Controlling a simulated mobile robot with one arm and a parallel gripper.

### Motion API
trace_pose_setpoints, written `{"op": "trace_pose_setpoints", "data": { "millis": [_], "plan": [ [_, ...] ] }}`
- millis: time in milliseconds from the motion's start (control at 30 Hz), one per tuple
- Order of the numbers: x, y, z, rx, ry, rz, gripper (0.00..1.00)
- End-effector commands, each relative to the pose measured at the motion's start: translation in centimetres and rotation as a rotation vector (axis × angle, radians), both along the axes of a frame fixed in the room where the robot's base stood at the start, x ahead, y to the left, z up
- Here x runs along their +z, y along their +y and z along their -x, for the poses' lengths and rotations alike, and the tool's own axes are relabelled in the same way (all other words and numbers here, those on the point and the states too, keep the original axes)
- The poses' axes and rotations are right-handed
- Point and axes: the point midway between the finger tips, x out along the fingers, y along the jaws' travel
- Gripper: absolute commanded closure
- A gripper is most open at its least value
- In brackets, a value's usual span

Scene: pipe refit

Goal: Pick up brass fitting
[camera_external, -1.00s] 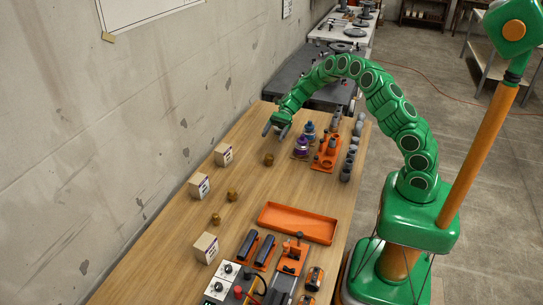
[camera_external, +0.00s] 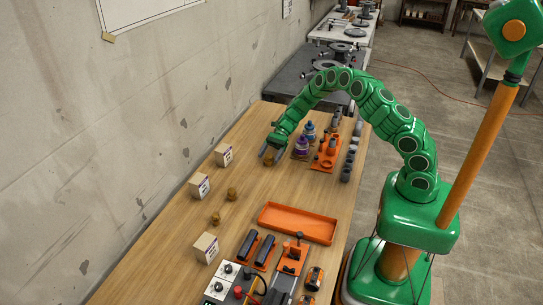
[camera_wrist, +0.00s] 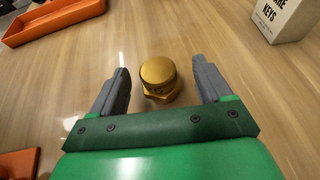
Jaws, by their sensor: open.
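A brass fitting (camera_wrist: 158,76) with a round cap and a hex base stands upright on the wooden table. In the wrist view it sits between and just ahead of the fingertips of my gripper (camera_wrist: 162,78), which is open and empty. In the external view my gripper (camera_external: 269,156) is low over the table and mostly hides this fitting. Other brass fittings stand nearer the camera: one at the right (camera_external: 232,193) and one at the left (camera_external: 216,218).
An orange tray (camera_external: 297,224) lies empty at the table's right side. Purple and blue bottles (camera_external: 302,145) and an orange holder (camera_external: 325,157) stand right of my gripper. Grey fittings line the right edge.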

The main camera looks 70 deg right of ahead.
Motion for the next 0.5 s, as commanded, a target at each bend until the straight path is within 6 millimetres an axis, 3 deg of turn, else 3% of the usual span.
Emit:
{"op": "trace_pose_setpoints", "data": {
  "millis": [200,500],
  "plan": [
    [-1.1,2.7,-0.1,0.000,0.003,0.000,0.22],
    [-1.3,3.2,-0.2,-0.001,0.002,0.001,0.23]
  ]
}}
